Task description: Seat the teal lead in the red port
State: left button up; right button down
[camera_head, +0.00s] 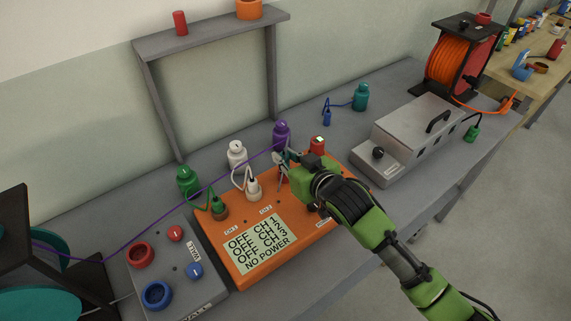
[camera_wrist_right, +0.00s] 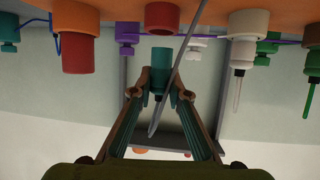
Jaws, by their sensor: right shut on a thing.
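My right gripper (camera_head: 285,162) is over the back part of the orange box (camera_head: 238,272). In the wrist view, which is upside down, its fingers (camera_wrist_right: 160,92) are shut on the teal lead's plug (camera_wrist_right: 160,65), with a dark tip. A red port (camera_wrist_right: 162,16) on the orange box lies just beyond the plug, which looks apart from it. My left gripper is out of view.
A white plug (camera_head: 253,188) and a green plug (camera_head: 218,208) sit on the box beside my gripper. A red block (camera_head: 317,145) stands right of it. Purple (camera_head: 281,133), white (camera_head: 237,152) and green (camera_head: 188,180) bottles stand behind. A purple cable (camera_head: 170,211) stretches left. A grey machine (camera_head: 400,150) is right.

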jog(key=f, duration=0.3)
jog(key=shift+w+f, duration=0.1)
jog(key=shift+w, duration=0.2)
jog(key=shift+f, duration=0.2)
jog(key=shift+f, duration=0.15)
jog(key=c, duration=1.9)
grip_release()
